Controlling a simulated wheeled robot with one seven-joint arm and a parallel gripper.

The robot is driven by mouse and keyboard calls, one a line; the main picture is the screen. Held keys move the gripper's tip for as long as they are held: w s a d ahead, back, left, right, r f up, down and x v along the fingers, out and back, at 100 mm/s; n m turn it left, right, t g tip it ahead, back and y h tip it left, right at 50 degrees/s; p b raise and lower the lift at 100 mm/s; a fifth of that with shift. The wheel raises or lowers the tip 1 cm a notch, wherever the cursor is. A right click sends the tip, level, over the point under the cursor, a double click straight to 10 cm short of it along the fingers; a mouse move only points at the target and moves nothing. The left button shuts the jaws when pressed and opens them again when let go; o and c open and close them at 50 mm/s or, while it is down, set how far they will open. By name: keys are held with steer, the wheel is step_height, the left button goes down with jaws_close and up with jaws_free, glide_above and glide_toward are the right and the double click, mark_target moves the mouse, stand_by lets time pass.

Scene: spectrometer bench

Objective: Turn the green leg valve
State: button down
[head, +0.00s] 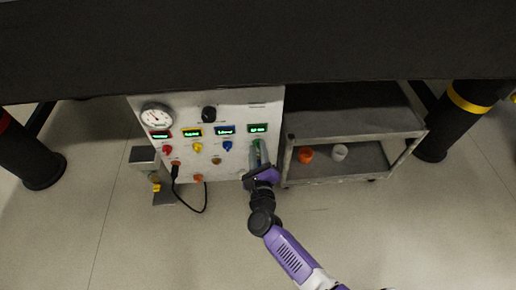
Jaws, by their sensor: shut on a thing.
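The white control panel (227,108) stands under the black bench. The green leg valve (257,150) is at the right of its row of valves, below the display with a green frame (257,128). My gripper (258,168) is at the green valve and is shut on it. My purple and black gripper body hides the lower part of the valve and the panel there, so the valve's exact angle is hard to tell.
Red (167,149), yellow (198,147) and blue (227,145) valves sit to the left. A black cable (205,200) loops below the panel. A grey shelf cart (350,128) stands close on the right, holding an orange (305,155) and a white container (340,152). The floor in front is clear.

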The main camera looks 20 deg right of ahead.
steer(key=n+p, duration=0.1)
steer(key=n, duration=0.3)
steer(key=shift+n, duration=0.3)
steer(key=n+p, duration=0.1)
steer(key=n, duration=0.3)
steer(key=shift+f+n+p, duration=0.15)
steer(key=shift+n+p, duration=0.2)
steer(key=shift+n, duration=0.05)
steer(key=c, duration=1.1)
jaws_free()
steer(key=shift+p+v, duration=1.3)
steer(key=shift+v, duration=2.65)
steer(key=shift+a+n, duration=0.1)
steer(key=shift+n, duration=0.2)
